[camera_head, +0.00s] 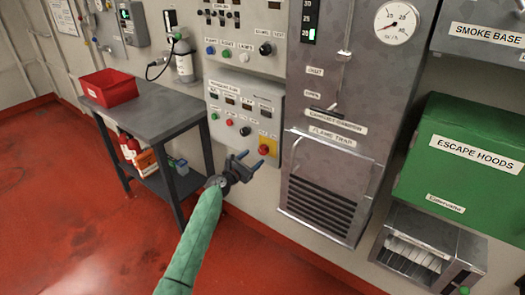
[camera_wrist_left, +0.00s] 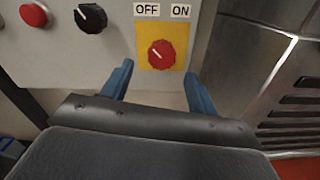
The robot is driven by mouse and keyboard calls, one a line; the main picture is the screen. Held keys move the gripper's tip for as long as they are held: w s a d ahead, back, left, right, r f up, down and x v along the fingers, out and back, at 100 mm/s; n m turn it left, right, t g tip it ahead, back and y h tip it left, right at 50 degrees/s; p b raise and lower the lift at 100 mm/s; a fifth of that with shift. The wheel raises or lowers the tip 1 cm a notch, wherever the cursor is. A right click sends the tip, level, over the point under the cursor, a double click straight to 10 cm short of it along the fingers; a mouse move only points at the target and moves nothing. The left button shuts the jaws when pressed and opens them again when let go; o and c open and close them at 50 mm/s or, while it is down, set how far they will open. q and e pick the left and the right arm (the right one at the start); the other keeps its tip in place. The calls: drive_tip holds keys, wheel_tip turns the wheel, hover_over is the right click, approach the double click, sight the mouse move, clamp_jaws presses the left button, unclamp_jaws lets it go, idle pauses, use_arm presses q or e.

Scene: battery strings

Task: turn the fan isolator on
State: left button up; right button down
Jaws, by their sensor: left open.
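The isolator is a red rotary knob (camera_wrist_left: 162,54) on a yellow plate (camera_wrist_left: 180,31), with OFF and ON labels above it, in the left wrist view. Its white pointer mark leans to the upper left, towards OFF. In the head view the red knob (camera_head: 264,149) sits at the lower right of a grey control panel (camera_head: 225,94). My left gripper (camera_head: 252,163) is open just below the knob, its blue fingers apart. In the left wrist view the fingers (camera_wrist_left: 159,85) stand either side of the knob's lower area, not visibly touching it. My right gripper is not in view.
A black knob (camera_wrist_left: 90,18) and a red button (camera_wrist_left: 35,13) are left of the isolator. The flame trap cabinet (camera_head: 337,151) stands close on the right. A grey table (camera_head: 154,111) with a red bin (camera_head: 108,87) is at left. Red floor in front is clear.

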sight(261, 152)
use_arm(q)
drive_tip(key=x, duration=0.6)
drive_tip(key=shift+s+d, duration=0.1)
drive_tip(key=shift+x, duration=0.85)
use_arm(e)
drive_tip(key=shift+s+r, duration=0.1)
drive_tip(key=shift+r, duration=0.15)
use_arm(q)
drive_tip(key=shift+r, duration=0.1)
drive_tip(key=c, duration=0.9)
drive_tip(key=shift+c, duration=0.4)
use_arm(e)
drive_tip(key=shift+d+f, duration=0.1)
